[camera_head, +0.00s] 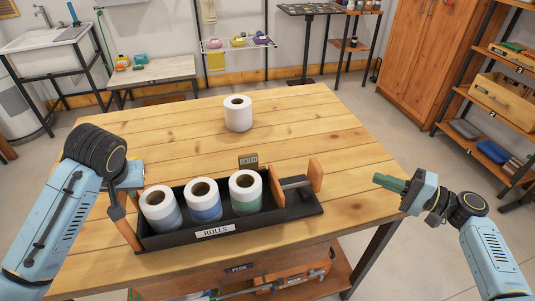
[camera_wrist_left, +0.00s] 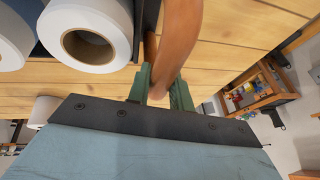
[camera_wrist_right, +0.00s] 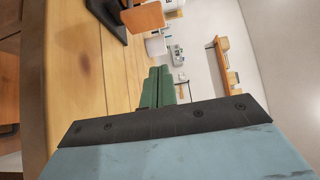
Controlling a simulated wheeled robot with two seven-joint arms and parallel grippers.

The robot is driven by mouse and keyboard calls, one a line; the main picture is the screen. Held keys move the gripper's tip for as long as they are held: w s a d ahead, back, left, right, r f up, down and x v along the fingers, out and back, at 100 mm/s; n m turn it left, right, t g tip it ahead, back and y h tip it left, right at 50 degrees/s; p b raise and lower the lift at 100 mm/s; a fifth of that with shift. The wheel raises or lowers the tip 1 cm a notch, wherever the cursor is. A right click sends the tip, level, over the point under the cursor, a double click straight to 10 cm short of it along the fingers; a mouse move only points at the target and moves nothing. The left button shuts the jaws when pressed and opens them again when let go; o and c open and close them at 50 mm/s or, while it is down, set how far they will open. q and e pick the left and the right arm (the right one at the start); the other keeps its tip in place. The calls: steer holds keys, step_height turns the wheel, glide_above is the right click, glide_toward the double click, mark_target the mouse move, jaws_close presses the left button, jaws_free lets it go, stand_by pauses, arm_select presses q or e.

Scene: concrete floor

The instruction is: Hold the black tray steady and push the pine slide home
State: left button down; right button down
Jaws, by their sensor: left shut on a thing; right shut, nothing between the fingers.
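The black tray (camera_head: 272,221), labelled ROLLS, sits on the wooden table with three paper rolls standing in a row inside. My left gripper (camera_head: 121,203) is shut on the tray's brown left end handle (camera_wrist_left: 178,45). The pine slide (camera_head: 316,175) is at the tray's right end: an upright outer plate, a grey bar and an inner plate (camera_head: 276,187). A gap shows between the two plates. The inner plate is close to the rightmost roll; I cannot tell if they touch. My right gripper (camera_head: 390,184) is shut and empty, right of the slide and apart from it.
A loose white roll (camera_head: 238,115) stands behind the tray. A small sign (camera_head: 248,162) is at the tray's back edge. The table (camera_head: 330,125) is clear between the slide and my right gripper. A shelf with tools is below the table's front edge.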

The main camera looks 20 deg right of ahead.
steer(key=x, duration=0.9)
steer(key=shift+w+a, duration=0.15)
steer(key=shift+a, duration=0.05)
steer(key=a, duration=0.3)
steer(key=shift+w+a, duration=0.15)
steer(key=shift+a, duration=0.5)
steer(key=shift+f, duration=0.1)
